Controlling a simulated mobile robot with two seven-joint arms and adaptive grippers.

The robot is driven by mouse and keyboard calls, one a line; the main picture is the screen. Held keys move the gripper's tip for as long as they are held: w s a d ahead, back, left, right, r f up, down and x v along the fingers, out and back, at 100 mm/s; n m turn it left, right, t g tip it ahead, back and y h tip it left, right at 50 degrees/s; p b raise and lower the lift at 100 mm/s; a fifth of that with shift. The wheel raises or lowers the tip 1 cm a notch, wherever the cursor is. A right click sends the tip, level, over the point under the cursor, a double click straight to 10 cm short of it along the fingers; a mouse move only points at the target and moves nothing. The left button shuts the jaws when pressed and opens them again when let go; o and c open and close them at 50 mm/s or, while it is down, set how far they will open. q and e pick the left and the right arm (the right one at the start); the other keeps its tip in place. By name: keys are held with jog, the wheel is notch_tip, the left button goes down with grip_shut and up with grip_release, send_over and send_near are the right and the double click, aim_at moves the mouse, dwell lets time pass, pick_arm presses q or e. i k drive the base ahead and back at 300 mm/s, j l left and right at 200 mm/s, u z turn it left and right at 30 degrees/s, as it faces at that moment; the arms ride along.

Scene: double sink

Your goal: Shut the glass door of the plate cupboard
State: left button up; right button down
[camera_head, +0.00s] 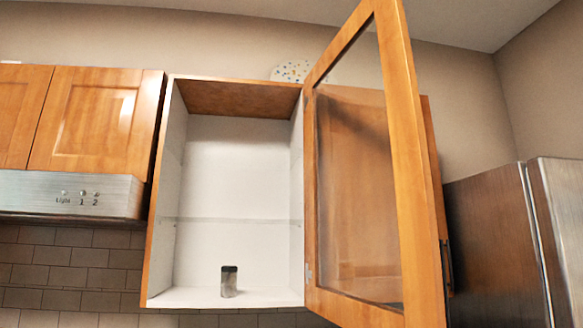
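The plate cupboard (166,200) hangs on the wall in the middle of the head view, with a white interior and wooden edges. Its glass door (404,150) has a wooden frame, is hinged on the right side and stands wide open, swung out toward me. A dark vertical handle (447,268) shows at the door's lower right edge. A small dark-topped cup or can (229,282) stands on the cupboard floor. Neither of my grippers is in the head view.
Closed wooden cabinets (95,120) hang at the left above a steel range hood (70,195). A steel fridge (500,245) stands at the right, close to the open door. A speckled round item (291,71) shows above the cupboard. Space in front of the cupboard opening looks clear.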

aim_at(425, 294)
jog(key=i+l+u, duration=0.15)
jog(key=l+u, duration=0.35)
jog(key=i+l+u, duration=0.15)
jog(key=l+u, duration=0.15)
jog(key=u, duration=0.15)
jog(key=l+u, duration=0.3)
jog(key=l, duration=1.7)
jog(key=k+j+z, duration=0.1)
jog(key=z, duration=0.25)
jog(key=k, duration=0.1)
